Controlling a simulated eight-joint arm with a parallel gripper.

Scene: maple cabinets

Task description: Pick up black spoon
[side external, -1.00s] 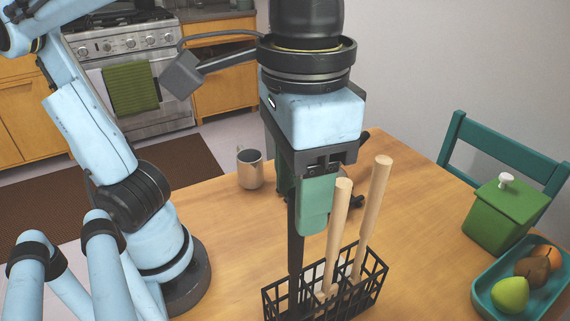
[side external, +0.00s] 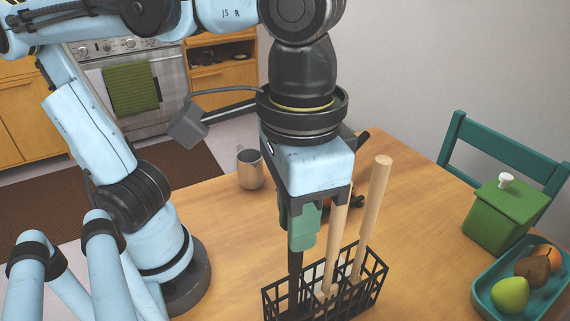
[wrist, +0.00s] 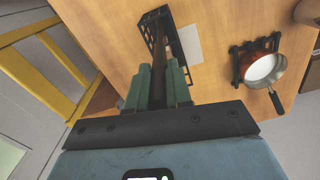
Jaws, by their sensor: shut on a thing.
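The black spoon stands upright in a black wire basket (side external: 365,285), and its dark handle (side external: 295,262) shows below my gripper (side external: 303,228). My gripper points down over the basket, and its green fingers are shut on the upper part of the handle. In the wrist view, the dark handle (wrist: 184,88) lies between the two green fingers of my gripper (wrist: 167,88), and part of the basket (wrist: 152,30) shows beyond. The lower end of the spoon is hidden in the basket.
Light wooden handles (side external: 373,215) stand in the same basket, close to the right of my gripper. A metal mug (side external: 250,170) stands behind to the left. A green box (side external: 505,215) and a teal fruit tray (side external: 482,292) are at the right.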

